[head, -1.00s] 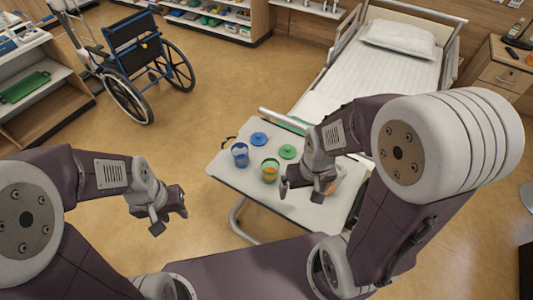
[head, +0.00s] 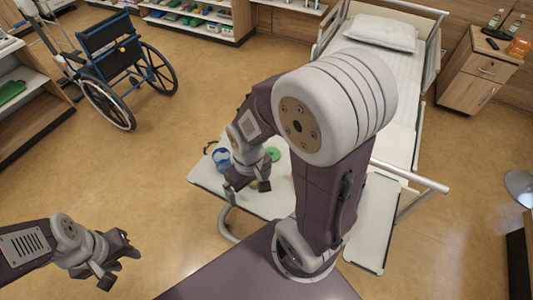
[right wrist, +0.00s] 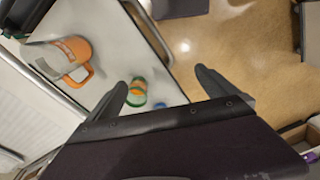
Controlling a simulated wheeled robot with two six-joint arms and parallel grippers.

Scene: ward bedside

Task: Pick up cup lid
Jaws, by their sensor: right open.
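A green lid (head: 272,154) lies flat on the white overbed table (head: 205,178), just right of my right forearm in the head view. A blue cup (head: 221,156) stands at the table's left side. My right gripper (head: 247,190) is open and empty above the table's front part, partly hiding a green-yellow cup. In the right wrist view that cup (right wrist: 137,92) shows beyond my open fingers (right wrist: 161,82), with a small blue thing (right wrist: 160,105) beside it, mostly hidden. No blue lid can be seen in the head view. My left gripper (head: 122,266) is open and empty over the floor.
The bed (head: 385,75) is behind the table. A wheelchair (head: 115,65) stands at the upper left, and a bedside cabinet (head: 480,75) at the upper right. The floor left of the table is clear.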

